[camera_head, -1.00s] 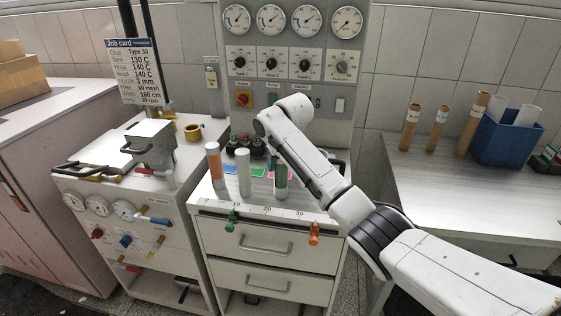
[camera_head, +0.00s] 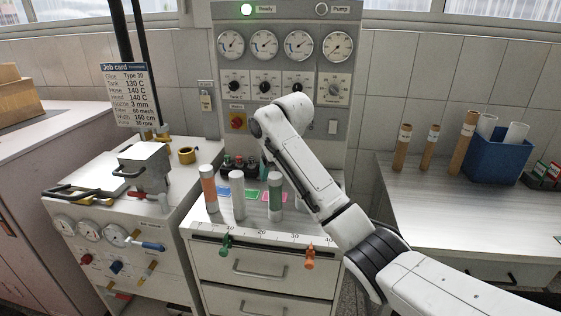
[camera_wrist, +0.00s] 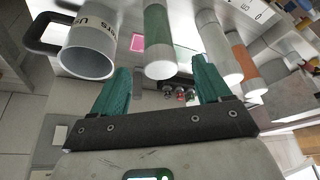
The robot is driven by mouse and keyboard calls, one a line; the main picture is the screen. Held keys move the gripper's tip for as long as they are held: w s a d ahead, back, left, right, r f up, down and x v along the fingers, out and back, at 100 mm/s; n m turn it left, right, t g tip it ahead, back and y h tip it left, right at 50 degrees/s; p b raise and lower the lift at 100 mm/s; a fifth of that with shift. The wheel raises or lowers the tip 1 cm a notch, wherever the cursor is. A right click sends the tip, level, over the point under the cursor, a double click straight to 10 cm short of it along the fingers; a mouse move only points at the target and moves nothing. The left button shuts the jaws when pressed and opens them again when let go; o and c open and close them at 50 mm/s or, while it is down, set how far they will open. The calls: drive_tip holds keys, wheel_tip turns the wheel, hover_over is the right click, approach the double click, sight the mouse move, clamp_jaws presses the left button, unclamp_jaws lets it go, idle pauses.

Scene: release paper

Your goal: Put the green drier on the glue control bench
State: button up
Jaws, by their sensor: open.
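The green drier (camera_head: 275,196), a slim upright tube with a green middle and pale ends, stands on the top of the glue control bench (camera_head: 283,288), right of two similar tubes. In the wrist view the green drier (camera_wrist: 158,38) points toward the gap between my fingertips. My gripper (camera_wrist: 162,76) is open, with one teal finger on each side, and nothing is held between them. The drier's near end is close to the fingertips; I cannot tell if they touch. In the head view my gripper is mostly hidden behind the arm's end.
An orange-banded tube (camera_head: 209,190) and a white tube (camera_head: 238,196) stand beside the drier. A grey mug (camera_wrist: 88,48) shows on its other side in the wrist view. Gauges (camera_head: 298,45) rise behind. The right table (camera_head: 425,205) has cardboard tubes and a blue bin (camera_head: 497,160).

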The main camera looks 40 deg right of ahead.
drive_tip(key=shift+v, duration=2.65)
drive_tip(key=shift+a, duration=0.1)
drive_tip(key=s+a+f+n+y, duration=0.1)
drive_tip(key=s+a+f, duration=0.45)
drive_tip(key=f, duration=0.25)
drive_tip(key=s+a+f+g+y, duration=0.1)
drive_tip(key=s+a+f, duration=0.45)
drive_tip(key=f, duration=0.25)
drive_tip(key=s+a+f+n+y, duration=0.1)
drive_tip(key=s+a+f, duration=0.4)
drive_tip(key=f, duration=0.4)
drive_tip(key=s+a+f+g+h, duration=0.1)
drive_tip(key=s+f, duration=0.2)
drive_tip(key=s, duration=0.9)
drive_tip(key=s+a+f+n+g, duration=0.1)
drive_tip(key=s+f, duration=0.2)
drive_tip(key=s, duration=1)
drive_tip(key=shift+f+h, duration=0.3)
drive_tip(key=shift+h, duration=0.1)
